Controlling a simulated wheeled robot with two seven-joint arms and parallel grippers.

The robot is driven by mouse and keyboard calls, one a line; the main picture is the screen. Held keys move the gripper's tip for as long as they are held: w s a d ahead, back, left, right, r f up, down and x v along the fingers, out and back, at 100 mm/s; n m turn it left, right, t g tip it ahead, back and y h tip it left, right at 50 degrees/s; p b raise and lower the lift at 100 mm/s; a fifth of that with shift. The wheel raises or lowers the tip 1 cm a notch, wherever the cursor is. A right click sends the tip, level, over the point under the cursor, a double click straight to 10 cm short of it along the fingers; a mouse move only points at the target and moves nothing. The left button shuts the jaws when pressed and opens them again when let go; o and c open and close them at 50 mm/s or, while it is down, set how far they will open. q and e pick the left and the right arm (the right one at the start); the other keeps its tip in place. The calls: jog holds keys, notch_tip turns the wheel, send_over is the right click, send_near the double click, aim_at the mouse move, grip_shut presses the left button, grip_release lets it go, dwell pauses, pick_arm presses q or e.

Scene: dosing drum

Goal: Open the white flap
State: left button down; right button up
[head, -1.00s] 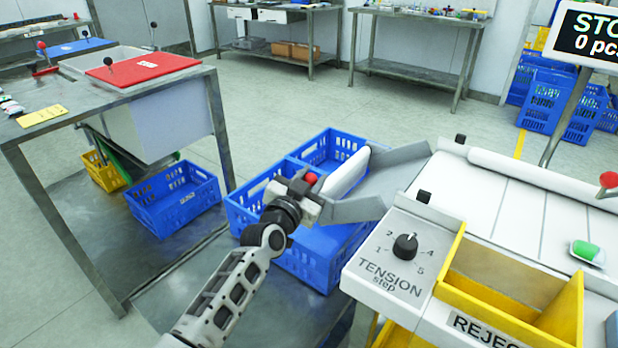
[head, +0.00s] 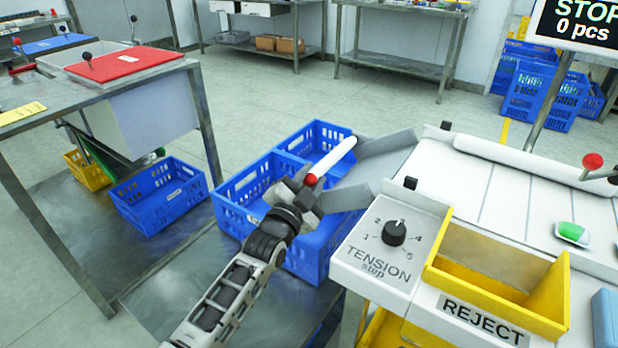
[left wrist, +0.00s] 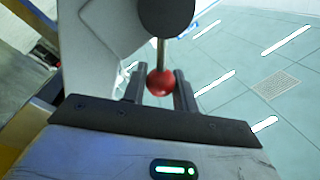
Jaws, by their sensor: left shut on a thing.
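The white flap (head: 335,157) shows as a narrow, slanting white strip above the blue crate, at the left side of the grey metal chute (head: 385,160). A red ball knob (head: 311,180) is at its near end. My left gripper (head: 308,190) is shut on this knob. In the left wrist view the red ball (left wrist: 160,83) sits between the two dark fingers (left wrist: 160,95), on a thin metal rod from a dark round part. My gripper and wrist hide part of the flap's near end. My right gripper is in neither view.
The divided blue crate (head: 232,217) stands under the flap and chute. To the right are the TENSION dial (head: 394,233), the yellow REJECT bin (head: 495,300) and a white belt (head: 490,190). A steel table (head: 100,90) with a red lid (head: 122,60) stands left.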

pick_arm(q)
jog(key=shift+f, duration=0.1)
jog(key=c, duration=1.1)
grip_release()
jog(key=shift+s+a, duration=0.1)
jog(key=p+v, duration=0.1)
jog(key=v, duration=1.4)
jog(key=shift+s+a+p, duration=0.1)
jog(key=shift+s+p, duration=0.2)
jog(key=shift+s, duration=0.1)
